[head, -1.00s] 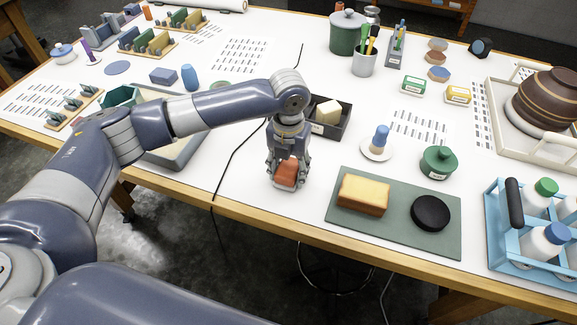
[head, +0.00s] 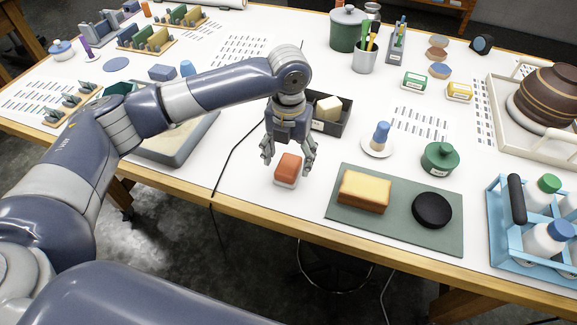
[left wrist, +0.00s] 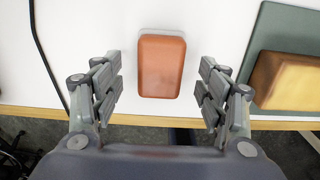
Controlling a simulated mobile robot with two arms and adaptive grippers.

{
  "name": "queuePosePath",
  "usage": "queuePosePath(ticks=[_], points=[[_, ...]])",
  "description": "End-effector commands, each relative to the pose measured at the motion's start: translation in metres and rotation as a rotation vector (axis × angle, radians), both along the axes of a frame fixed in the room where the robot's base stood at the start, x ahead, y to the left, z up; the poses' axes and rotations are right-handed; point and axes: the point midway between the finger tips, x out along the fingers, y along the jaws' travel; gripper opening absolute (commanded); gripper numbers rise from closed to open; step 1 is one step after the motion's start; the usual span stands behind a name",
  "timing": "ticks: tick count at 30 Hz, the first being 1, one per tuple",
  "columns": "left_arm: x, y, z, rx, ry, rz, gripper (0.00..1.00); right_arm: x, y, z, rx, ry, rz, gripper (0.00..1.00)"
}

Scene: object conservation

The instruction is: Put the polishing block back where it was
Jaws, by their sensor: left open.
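An orange-red block with a pale base, which I take to be the polishing block (head: 287,169), lies on the white tabletop left of the green mat. It also shows in the left wrist view (left wrist: 161,66), flat on the table between the fingers. My left gripper (head: 288,154) is open just above and behind the block, with its fingers spread to either side. In the left wrist view the gripper (left wrist: 161,91) has clear gaps on both sides of the block and touches nothing. My right gripper is not in view.
The green mat (head: 342,213) holds a yellow-brown sponge-like block (head: 364,191) and a black disc (head: 432,210). A dark tray (head: 335,128) with a cream block stands just behind my gripper. A black cable (head: 232,158) runs to the left. The table's front edge is close.

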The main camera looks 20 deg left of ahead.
Motion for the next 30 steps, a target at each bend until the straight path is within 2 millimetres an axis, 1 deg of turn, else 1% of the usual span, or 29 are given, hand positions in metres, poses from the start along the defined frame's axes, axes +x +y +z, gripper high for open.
queuePosePath(ticks=[1,6,9,12,15,18,30], points=[[0.002,0.000,0.010,-0.002,-0.007,-0.001,0.68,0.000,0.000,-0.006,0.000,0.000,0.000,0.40],[0.001,-0.001,0.047,-0.002,-0.006,-0.001,0.68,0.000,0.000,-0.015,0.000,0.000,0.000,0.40],[0.001,-0.001,0.064,0.000,-0.004,-0.001,0.68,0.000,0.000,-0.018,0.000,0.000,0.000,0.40],[0.001,-0.001,0.077,-0.001,-0.002,0.000,0.68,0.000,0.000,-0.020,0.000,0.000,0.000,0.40],[0.001,-0.001,0.084,0.000,-0.001,0.000,0.68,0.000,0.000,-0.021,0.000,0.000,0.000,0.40],[0.000,0.000,0.086,0.000,-0.001,0.000,0.68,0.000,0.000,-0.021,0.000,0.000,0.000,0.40],[0.000,0.000,0.086,0.000,0.000,0.000,0.68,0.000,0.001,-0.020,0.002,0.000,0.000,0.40]])
